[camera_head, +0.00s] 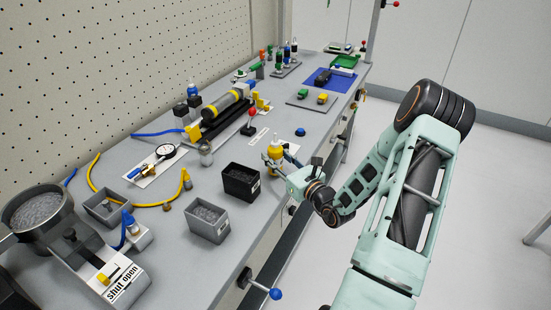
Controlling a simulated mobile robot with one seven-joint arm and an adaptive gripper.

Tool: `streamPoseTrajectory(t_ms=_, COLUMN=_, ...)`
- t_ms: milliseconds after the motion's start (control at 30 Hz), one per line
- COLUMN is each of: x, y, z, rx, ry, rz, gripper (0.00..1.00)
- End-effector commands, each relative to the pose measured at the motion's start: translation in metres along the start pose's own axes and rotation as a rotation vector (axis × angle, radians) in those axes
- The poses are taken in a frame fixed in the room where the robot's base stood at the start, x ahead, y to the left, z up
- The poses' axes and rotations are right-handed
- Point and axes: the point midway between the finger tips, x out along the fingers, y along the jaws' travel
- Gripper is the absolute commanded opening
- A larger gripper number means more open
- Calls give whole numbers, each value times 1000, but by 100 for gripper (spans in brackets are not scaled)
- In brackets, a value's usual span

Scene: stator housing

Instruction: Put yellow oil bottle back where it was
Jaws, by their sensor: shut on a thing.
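The yellow oil bottle (275,149) is upright near the front edge of the grey workbench, in the middle of the head view. My gripper (276,159) reaches in from the right and is shut on the bottle. The fingers cover part of its lower body. I cannot tell whether the bottle's base touches the bench or hangs just above it. A small white label (259,136) lies on the bench just behind and left of the bottle.
A black bin (241,182) stands close left of the bottle, with a grey bin (209,222) nearer. A blue knob (300,132) is behind right. A cylinder fixture (226,108) with a red-topped lever (250,118) lies behind.

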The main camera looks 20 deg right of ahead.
Motion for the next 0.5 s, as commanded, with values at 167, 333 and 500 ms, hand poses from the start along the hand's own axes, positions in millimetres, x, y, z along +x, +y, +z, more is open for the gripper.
streamPoseTrajectory(t_ms=167, x=0, y=0, z=-6, rx=-1, ry=-2, rz=1, gripper=19)
streamPoseTrajectory(t_ms=333, x=0, y=0, z=-6, rx=-1, ry=-2, rz=0, gripper=19)
streamPoseTrajectory(t_ms=500, x=0, y=0, z=-12, rx=-1, ry=-2, rz=0, gripper=19)
